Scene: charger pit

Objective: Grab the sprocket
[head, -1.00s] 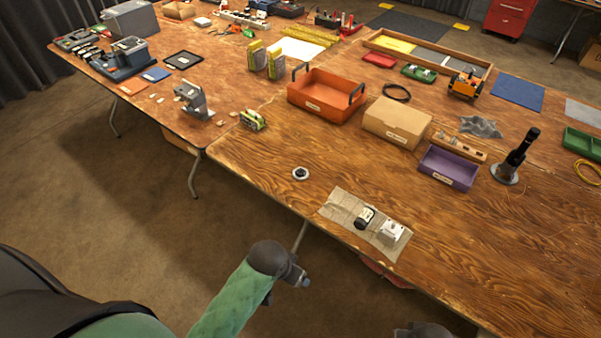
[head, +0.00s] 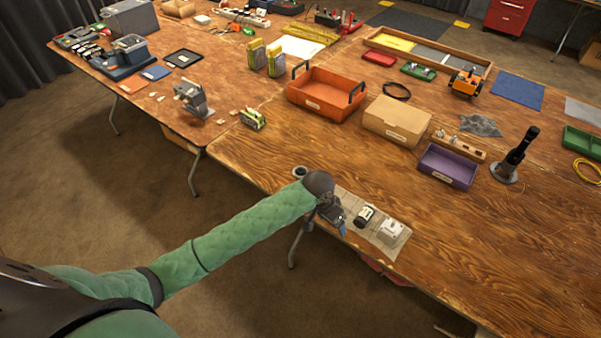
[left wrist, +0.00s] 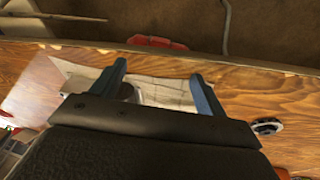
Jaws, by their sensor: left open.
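The sprocket (head: 299,171) looks like a small round metal disc with a dark centre, lying flat near the table's front edge. My left gripper (head: 341,224) is over the beige cloth, to the right of the sprocket. Its two blue-grey fingers (left wrist: 157,75) are spread with the cloth behind them. Nothing is seen held. My right gripper is not in view.
The beige cloth (head: 378,238) carries a black cylindrical part (head: 365,216) and a white block (head: 391,231), close to my left gripper. An orange tray (head: 325,95), a cardboard box (head: 397,120) and a purple bin (head: 447,167) stand farther back. The wood behind the sprocket is clear.

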